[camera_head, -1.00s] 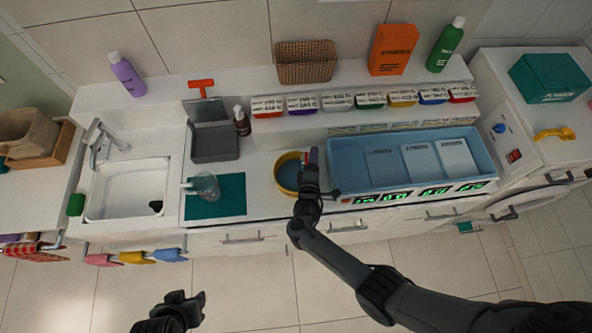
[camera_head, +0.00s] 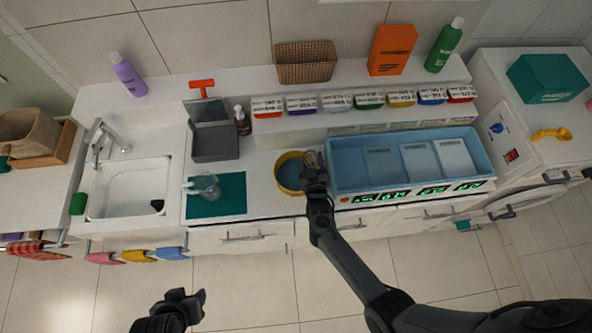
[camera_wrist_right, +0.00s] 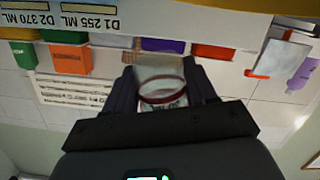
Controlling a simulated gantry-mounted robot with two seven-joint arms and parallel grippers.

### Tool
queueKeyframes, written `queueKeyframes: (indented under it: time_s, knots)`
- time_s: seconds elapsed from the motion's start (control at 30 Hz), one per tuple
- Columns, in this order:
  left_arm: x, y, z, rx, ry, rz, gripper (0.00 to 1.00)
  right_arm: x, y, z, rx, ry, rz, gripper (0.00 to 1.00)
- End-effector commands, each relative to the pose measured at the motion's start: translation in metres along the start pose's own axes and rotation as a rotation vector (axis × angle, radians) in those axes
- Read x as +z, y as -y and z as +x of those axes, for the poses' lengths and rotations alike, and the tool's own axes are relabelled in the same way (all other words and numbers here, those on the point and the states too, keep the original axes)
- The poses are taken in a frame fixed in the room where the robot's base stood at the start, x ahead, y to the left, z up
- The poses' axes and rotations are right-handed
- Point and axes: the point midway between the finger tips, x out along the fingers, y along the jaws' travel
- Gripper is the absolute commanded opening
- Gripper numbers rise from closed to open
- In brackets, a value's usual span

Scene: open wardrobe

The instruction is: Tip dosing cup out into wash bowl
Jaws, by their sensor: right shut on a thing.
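My right gripper (camera_head: 313,168) is shut on the dosing cup, a small clear cup with a red band (camera_wrist_right: 162,92) between the fingers in the right wrist view. In the head view it is at the right rim of the wash bowl, a round yellow bowl (camera_head: 281,178) with a blue-grey inside. The fingers partly hide the cup there. The wrist view is upside down, so the wrist is rolled over and the cup appears tipped. No pouring stream is visible. My left gripper (camera_head: 190,302) hangs over the floor, away from the counter; its fingers are unclear.
A blue tray (camera_head: 350,183) with grey lidded compartments stands close right of the bowl. A clear jug (camera_head: 208,184) sits on a green mat (camera_head: 227,203) to the left. The sink (camera_head: 130,190) is further left. Several labelled bins line the shelf behind.

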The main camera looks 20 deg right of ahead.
Motion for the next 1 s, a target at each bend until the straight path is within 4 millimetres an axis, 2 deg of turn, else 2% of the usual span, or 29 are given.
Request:
queueKeyframes:
  time_s: [0.1,0.23,0.57,1.0]
  knots:
    - [0.004,0.000,0.013,-0.001,0.001,0.001,0.46,0.005,0.008,0.001,-0.025,-0.019,0.166,0.24]
    - [0.006,-0.001,0.017,0.000,0.003,0.000,0.46,0.003,0.012,0.002,-0.039,-0.032,0.267,0.24]
    - [0.004,-0.002,0.014,0.006,0.001,-0.008,0.46,-0.001,0.011,0.002,-0.041,-0.033,0.273,0.24]
    - [-0.005,-0.002,-0.013,0.009,-0.002,-0.011,0.46,-0.027,0.003,-0.004,-0.041,-0.032,0.271,0.24]
